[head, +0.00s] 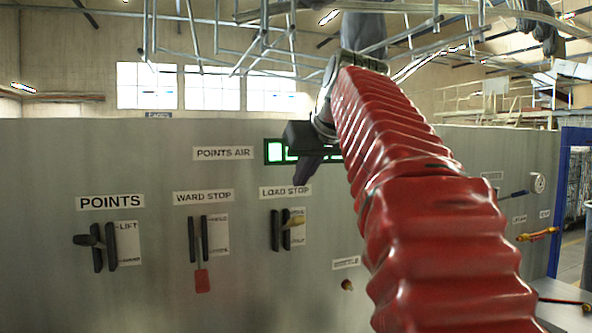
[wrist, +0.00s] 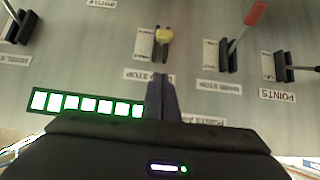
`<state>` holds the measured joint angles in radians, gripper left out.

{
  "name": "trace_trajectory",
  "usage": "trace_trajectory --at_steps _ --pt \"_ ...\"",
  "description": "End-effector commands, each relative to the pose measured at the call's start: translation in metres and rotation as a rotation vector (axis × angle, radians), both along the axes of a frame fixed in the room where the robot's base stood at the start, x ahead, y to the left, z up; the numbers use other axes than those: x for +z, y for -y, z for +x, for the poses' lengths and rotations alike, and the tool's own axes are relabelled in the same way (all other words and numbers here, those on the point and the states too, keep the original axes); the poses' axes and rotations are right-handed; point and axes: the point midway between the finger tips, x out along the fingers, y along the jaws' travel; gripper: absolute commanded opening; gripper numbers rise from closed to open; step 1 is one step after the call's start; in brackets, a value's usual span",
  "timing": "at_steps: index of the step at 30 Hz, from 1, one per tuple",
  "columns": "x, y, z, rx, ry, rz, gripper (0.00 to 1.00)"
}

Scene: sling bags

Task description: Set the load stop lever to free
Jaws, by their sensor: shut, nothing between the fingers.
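The load stop lever (head: 295,221) has a yellow knob and sits between two black guide bars under the LOAD STOP label (head: 285,192). Its knob is level with the upper end of a small white plate, whose lettering I cannot read for sure. The knob also shows in the wrist view (wrist: 163,35), where the panel appears upside down. My gripper (head: 303,182) is shut and empty, above the lever and in front of the panel, its tips near the LOAD STOP label. In the wrist view its dark fingers (wrist: 161,82) point toward the knob, apart from it.
Left of it are the WARD STOP lever (head: 202,280), with a red handle hanging down, and the POINTS lever (head: 85,240), with a black knob. A lit green indicator (wrist: 85,103) is beside my fingers. My red-sleeved arm hides the panel's right middle.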

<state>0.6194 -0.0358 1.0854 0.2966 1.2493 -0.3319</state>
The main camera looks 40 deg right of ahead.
Motion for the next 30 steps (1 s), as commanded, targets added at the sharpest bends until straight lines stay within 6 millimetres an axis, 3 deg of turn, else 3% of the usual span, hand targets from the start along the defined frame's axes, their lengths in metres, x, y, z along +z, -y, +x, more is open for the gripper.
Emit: trace_trajectory --at_steps 10,21,30 --pt "-0.035 0.01 0.041 0.001 -0.002 0.0 0.0" --pt "-0.061 0.006 0.026 -0.001 -0.001 0.001 0.0" --pt "-0.069 0.006 0.022 0.0 0.0 0.0 0.0"
